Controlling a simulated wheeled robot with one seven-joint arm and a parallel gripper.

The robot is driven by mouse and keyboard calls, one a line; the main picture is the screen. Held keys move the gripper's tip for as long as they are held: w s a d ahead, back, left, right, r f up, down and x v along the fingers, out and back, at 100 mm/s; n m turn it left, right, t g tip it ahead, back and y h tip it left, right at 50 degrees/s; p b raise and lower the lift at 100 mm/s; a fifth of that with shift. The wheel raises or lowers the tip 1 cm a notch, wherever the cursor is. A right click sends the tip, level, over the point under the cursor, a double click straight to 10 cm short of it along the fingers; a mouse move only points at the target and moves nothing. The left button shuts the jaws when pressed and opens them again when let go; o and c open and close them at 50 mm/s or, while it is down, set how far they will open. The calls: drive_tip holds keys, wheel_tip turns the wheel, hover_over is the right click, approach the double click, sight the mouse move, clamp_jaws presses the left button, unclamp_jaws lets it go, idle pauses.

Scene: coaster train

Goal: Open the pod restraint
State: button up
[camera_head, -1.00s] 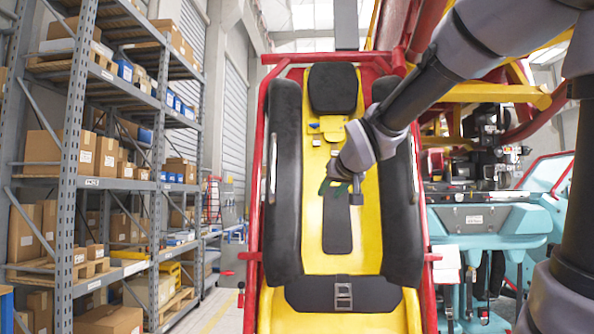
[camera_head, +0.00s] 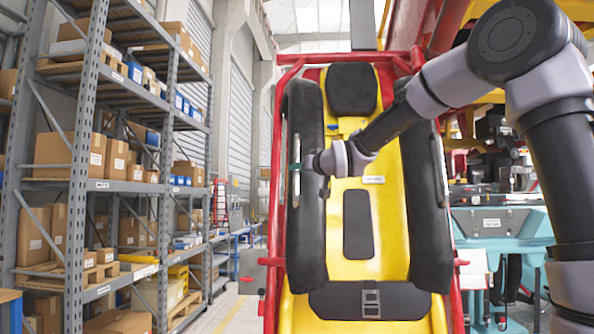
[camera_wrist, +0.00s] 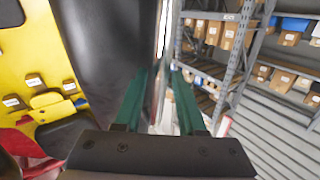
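The pod is a yellow seat (camera_head: 388,215) with a black headrest and a black padded restraint bar on each side. The left restraint (camera_head: 307,240) carries a pale metal handle (camera_head: 296,150) on its outer side. My gripper (camera_head: 297,167) reaches across the left restraint to this handle. In the wrist view, the green fingers of my gripper (camera_wrist: 165,78) are apart, with the pale handle (camera_wrist: 162,45) upright between them. I cannot tell whether they touch it. The left restraint also shows in the wrist view (camera_wrist: 105,50). Both restraints lie along the seat's sides.
A red frame (camera_head: 270,225) surrounds the pod. Shelves with boxes (camera_head: 90,160) stand to the left, with open floor between them and the pod. Teal machinery (camera_head: 500,225) stands to the right. A black lap belt (camera_head: 372,302) lies across the seat's lower end.

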drive_tip(key=shift+x, duration=1.25)
clamp_jaws()
idle(0.5)
